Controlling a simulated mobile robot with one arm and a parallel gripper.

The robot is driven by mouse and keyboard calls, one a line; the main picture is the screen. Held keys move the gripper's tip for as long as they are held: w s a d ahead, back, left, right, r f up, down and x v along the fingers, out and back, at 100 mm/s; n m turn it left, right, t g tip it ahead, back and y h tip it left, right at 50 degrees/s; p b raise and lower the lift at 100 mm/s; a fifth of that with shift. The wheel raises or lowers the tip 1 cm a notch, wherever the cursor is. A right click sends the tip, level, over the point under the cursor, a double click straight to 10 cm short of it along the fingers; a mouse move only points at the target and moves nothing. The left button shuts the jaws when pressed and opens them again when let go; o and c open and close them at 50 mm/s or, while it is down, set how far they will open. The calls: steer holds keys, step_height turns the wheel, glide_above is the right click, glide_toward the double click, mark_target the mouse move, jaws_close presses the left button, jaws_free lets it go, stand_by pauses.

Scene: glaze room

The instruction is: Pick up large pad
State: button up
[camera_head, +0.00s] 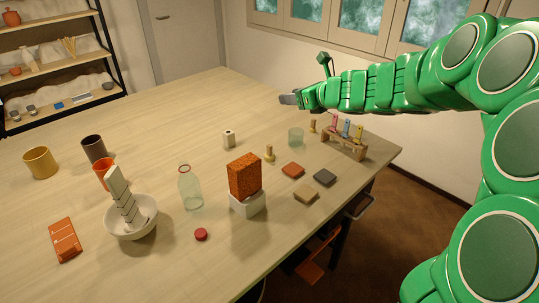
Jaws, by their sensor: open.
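Three flat square pads lie close together on the table's right side: a rust-red one (293,170), a dark grey one (324,177) and a tan one (306,194). They look alike in size. A much bigger, rough orange block (245,177) stands upright on a white block (247,205) just left of them. I cannot tell for sure which of these is the large pad. My gripper (286,99) is open and empty, in the air over the far part of the table, well beyond and apart from the pads and the orange block.
A small brass-coloured weight (269,154), a glass cup (296,137) and a wooden rack (344,146) of coloured vials stand behind the pads. A clear bottle (190,187), red cap (201,234) and white bowl (131,220) are left. The far table (190,105) is clear.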

glide_toward(271, 149)
steer(key=shift+w+a+f, duration=0.2)
steer(key=shift+f, duration=0.3)
steer(key=shift+x, duration=1.65)
steer(key=shift+r+x, duration=0.15)
steer(key=shift+x, duration=0.95)
steer(key=shift+r+x, duration=0.15)
steer(key=shift+x, duration=1)
steer(key=shift+w, duration=0.1)
steer(key=shift+c, duration=0.2)
jaws_close()
